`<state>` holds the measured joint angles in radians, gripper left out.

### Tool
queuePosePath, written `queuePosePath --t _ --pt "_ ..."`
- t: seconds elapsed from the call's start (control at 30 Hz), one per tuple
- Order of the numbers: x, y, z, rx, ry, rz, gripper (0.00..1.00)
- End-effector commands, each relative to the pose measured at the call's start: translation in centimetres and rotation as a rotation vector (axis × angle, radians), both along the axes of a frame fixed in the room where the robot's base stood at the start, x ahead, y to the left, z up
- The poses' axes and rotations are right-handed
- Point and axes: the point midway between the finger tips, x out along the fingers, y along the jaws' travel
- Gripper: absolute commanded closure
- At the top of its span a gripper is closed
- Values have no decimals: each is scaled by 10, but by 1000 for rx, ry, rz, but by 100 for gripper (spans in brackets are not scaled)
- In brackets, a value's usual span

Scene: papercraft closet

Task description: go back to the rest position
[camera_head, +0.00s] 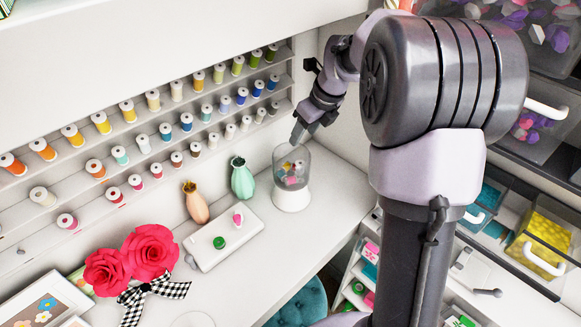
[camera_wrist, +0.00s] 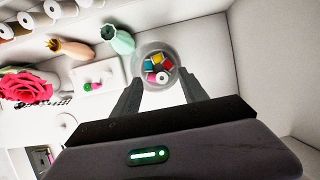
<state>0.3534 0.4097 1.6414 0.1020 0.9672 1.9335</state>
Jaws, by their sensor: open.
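My gripper (camera_head: 297,133) is above the clear jar on a white base (camera_head: 292,198), in the corner of the white desk. In the wrist view my gripper (camera_wrist: 160,84) has its two fingers spread apart with nothing between them. The jar (camera_wrist: 141,58) shows beyond the fingertips. Several coloured spools (camera_wrist: 155,70) lie inside it. In the head view the fingertips look close above the jar's rim; the exact gap is hard to tell.
A white tray (camera_head: 212,252) holds a green spool (camera_head: 219,243) and a pink and white one (camera_head: 238,219). A peach vase (camera_head: 195,204) and a green vase (camera_head: 242,180) stand beside the jar. Spool racks (camera_head: 150,128) line the wall. Drawers (camera_head: 547,240) stand at right.

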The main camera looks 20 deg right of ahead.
Motion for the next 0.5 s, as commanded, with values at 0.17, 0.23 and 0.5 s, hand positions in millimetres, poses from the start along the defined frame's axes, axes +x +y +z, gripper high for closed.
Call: queuePosePath --t 0.17,0.23,0.5 --pt "0 0 0 0 0 0 49" --pt "-1 1 0 -2 -2 6 49" --pt "-104 89 3 -337 -182 800 49"
